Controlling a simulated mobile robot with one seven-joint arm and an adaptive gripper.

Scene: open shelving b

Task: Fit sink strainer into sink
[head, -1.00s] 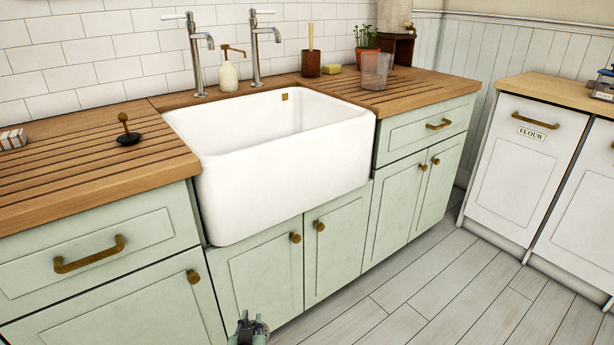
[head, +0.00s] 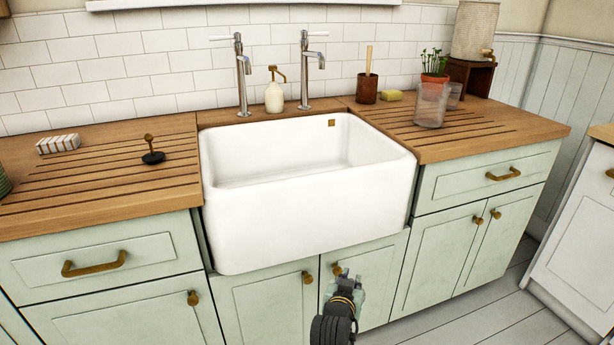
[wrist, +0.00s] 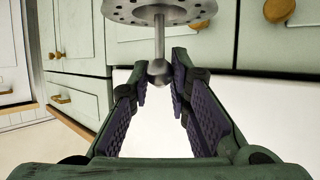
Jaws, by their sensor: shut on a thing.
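The sink strainer (wrist: 160,13) is a metal disc with small holes and a stem ending in a round knob. In the wrist view my gripper (wrist: 160,92) is shut on that knob, with the disc beyond the fingertips. The disc is cut off by the top edge. In the head view my gripper (head: 347,278) is low, in front of the cabinet doors and below the sink's front rim. I cannot make out the strainer there. The white sink (head: 308,215) is set into the wooden counter. Its front wall hides the bottom and the drain.
A black plug with a brass knob (head: 152,152) stands on the left counter (head: 110,190). Two taps (head: 242,75) and a soap bottle (head: 274,97) stand behind the sink. A clear cup (head: 431,105) is on the right counter. The space above the sink is open.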

